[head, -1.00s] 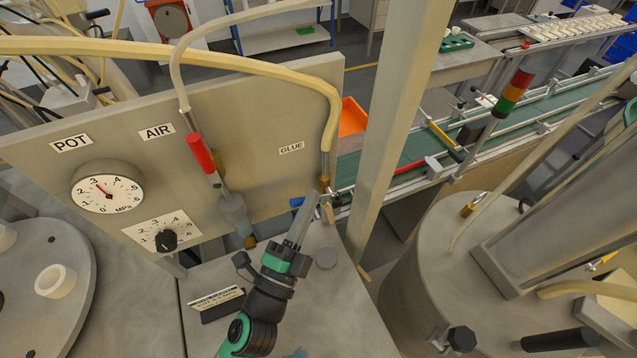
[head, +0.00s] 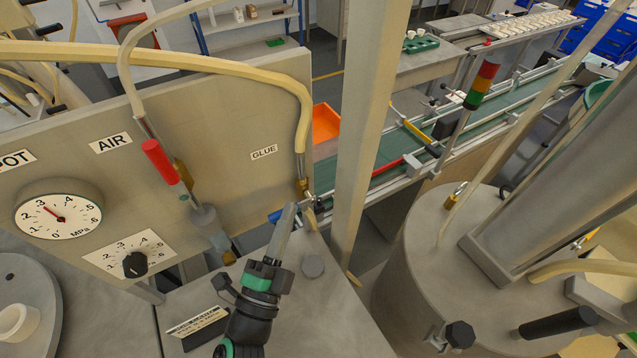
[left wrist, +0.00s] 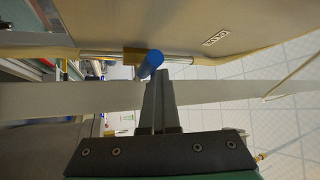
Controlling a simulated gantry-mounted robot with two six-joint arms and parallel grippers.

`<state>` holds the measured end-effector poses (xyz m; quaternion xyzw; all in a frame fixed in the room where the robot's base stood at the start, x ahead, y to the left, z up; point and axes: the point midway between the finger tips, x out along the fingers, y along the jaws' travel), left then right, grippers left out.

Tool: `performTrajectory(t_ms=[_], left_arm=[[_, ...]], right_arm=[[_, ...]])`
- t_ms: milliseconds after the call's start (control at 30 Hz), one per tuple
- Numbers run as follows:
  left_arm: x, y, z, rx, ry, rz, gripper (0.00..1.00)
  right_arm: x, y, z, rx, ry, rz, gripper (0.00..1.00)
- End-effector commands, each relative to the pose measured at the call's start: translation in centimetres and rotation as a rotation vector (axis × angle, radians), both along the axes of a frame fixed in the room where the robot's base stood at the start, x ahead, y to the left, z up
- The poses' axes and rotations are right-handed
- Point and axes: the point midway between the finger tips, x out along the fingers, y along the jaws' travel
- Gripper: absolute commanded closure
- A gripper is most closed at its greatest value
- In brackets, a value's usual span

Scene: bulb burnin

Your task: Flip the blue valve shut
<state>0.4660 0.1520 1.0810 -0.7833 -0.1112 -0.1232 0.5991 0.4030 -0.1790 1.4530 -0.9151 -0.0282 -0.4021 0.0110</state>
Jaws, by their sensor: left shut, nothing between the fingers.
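The blue valve handle (head: 276,215) sits on the brass fitting (head: 304,187) at the end of the hose under the GLUE label. It sticks out to the left of the pipe, across the line of the hose. My left gripper (head: 289,209) is shut and empty, with its fingertips right by the handle and partly in front of it. In the left wrist view the handle (left wrist: 151,63) stands just beyond the fingertips (left wrist: 157,74), slightly to their left. I cannot tell whether they touch. My right gripper is not in view.
The grey panel (head: 240,120) with gauge (head: 58,216) and black knob (head: 135,264) stands behind and left. A red-handled valve (head: 160,161) hangs under AIR. A beige post (head: 366,120) rises close to the right. A large drum (head: 425,250) stands further right.

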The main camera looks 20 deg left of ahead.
Motion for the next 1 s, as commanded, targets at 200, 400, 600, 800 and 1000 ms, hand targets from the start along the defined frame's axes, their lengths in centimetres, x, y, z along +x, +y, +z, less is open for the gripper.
performTrajectory(t_ms=[200, 400, 600, 800, 1000], left_arm=[[0.2, 0.3, -1.7, -0.004, 0.04, 0.01, 1.0], [0.2, 0.3, -1.7, -0.004, 0.04, 0.01, 1.0], [0.2, 0.3, 0.0, -0.004, 0.031, 0.008, 1.0], [-0.6, -0.3, 4.5, -0.003, 0.006, -0.002, 1.0], [-3.8, -1.4, 8.5, -0.001, 0.001, -0.004, 1.0]], right_arm=[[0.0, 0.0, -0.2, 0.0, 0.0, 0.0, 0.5], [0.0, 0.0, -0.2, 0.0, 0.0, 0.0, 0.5], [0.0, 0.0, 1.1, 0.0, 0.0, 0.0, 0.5], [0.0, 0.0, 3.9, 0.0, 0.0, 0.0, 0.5], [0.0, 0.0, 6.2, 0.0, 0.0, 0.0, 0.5]])
